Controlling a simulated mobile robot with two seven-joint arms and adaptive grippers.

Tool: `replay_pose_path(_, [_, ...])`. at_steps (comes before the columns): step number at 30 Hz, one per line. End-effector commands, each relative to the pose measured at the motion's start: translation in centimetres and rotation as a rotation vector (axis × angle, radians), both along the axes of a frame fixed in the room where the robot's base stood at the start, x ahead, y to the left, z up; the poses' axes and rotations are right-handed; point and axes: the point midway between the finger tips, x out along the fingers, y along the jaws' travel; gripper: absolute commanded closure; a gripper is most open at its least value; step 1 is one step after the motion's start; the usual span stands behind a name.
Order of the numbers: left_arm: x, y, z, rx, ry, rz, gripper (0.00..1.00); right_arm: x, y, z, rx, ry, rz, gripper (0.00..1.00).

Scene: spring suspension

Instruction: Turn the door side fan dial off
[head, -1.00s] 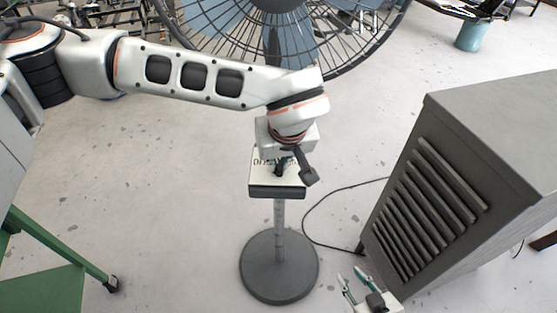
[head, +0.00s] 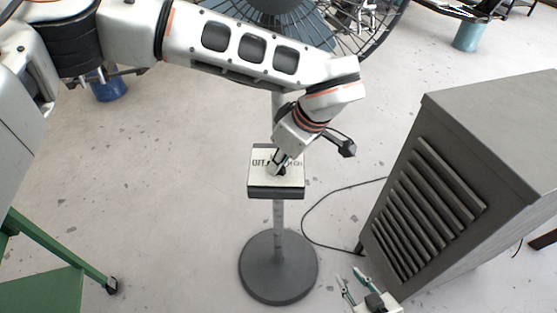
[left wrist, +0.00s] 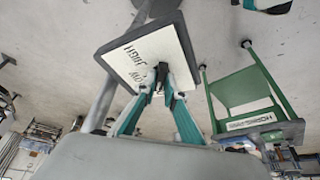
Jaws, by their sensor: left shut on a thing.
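The fan's control box (head: 260,182) sits on the pole of the fan stand, with a pale face plate. In the head view "OFF" is partly readable on it; in the left wrist view its face (left wrist: 148,52) shows "HIGH" and part of "LOW". My left gripper (head: 277,166) is at the plate, shut on the dark dial (left wrist: 161,68). The dial is mostly hidden by the fingers in the head view, so its setting is unclear. My right gripper (head: 348,276) is low at the bottom right, open and empty, away from the box.
The fan cage (head: 375,35) is behind my left arm at the top. A grey louvred cabinet (head: 480,130) stands at the right. A green-framed stand (head: 45,285) is at the lower left. A black cable (head: 310,220) runs across the floor near the round base (head: 280,285).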

Motion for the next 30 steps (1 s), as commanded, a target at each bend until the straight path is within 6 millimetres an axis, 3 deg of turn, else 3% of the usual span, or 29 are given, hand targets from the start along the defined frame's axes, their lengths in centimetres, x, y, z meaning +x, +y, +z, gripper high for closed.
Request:
replay_pose_path(9, [0.16, -0.07, 0.16, -0.001, -0.003, 0.097, 1.00, 0.11, 0.01, 0.30, 0.001, -0.004, 0.000, 0.71])
replay_pose_path(23, [0.17, -0.06, 0.16, -0.002, -0.004, 0.109, 1.00, 0.16, 0.01, 0.38, 0.000, -0.005, 0.000, 0.71])
replay_pose_path(24, [0.18, -0.07, 0.15, -0.001, -0.003, 0.108, 0.82, 0.15, 0.01, 0.37, 0.001, -0.005, 0.000, 0.71])
replay_pose_path(25, [0.18, -0.07, 0.15, -0.001, -0.003, 0.108, 0.74, 0.15, 0.01, 0.37, 0.000, -0.005, 0.000, 0.71])
replay_pose_path(30, [0.13, -0.06, 0.09, -0.001, -0.002, 0.107, 0.73, 0.14, 0.00, 0.34, 0.000, -0.005, 0.000, 0.71])
